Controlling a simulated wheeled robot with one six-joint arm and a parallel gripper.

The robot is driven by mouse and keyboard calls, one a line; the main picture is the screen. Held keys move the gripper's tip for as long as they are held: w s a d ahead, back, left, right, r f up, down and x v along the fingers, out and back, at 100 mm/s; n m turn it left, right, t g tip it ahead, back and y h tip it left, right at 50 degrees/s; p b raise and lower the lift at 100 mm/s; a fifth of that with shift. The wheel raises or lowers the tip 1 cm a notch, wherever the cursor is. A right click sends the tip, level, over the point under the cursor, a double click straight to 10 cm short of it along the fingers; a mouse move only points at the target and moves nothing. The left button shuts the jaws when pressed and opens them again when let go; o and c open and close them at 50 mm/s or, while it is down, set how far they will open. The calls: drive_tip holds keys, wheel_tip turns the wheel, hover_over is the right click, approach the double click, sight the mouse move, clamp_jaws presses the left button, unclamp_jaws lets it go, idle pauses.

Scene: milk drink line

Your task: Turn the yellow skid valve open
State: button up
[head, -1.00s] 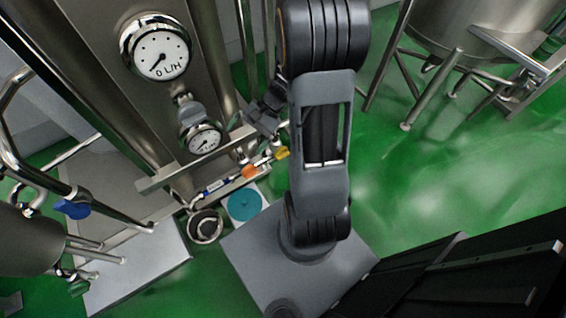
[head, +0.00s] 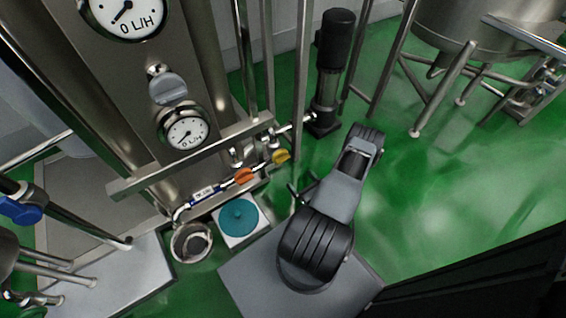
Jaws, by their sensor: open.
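The yellow skid valve (head: 281,156) is a small yellow handle on the low pipe run at the front of the steel skid, right of an orange valve handle (head: 243,176). Its exact handle angle is too small to tell. My gripper (head: 297,192) shows as dark open fingers beside my grey arm, below and slightly right of the yellow valve. It looks apart from the valve and empty. Part of the gripper is hidden by my arm.
Two flow gauges (head: 186,130) are on the skid panel above a steel rail (head: 190,157). A black pump (head: 332,70) stands behind. A teal disc on a white base (head: 238,216) and a round steel drain (head: 191,242) are below the valves.

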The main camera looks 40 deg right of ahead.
sight(284, 161)
drive_tip(key=w+b, duration=0.1)
drive_tip(key=w, duration=0.3)
drive_tip(key=w+b, duration=0.1)
drive_tip(key=w, duration=0.8)
drive_tip(key=shift+w+d+f+b, duration=0.1)
drive_tip(key=shift+d+b, duration=0.25)
drive_tip(key=shift+b, duration=0.05)
drive_tip(key=c, duration=0.7)
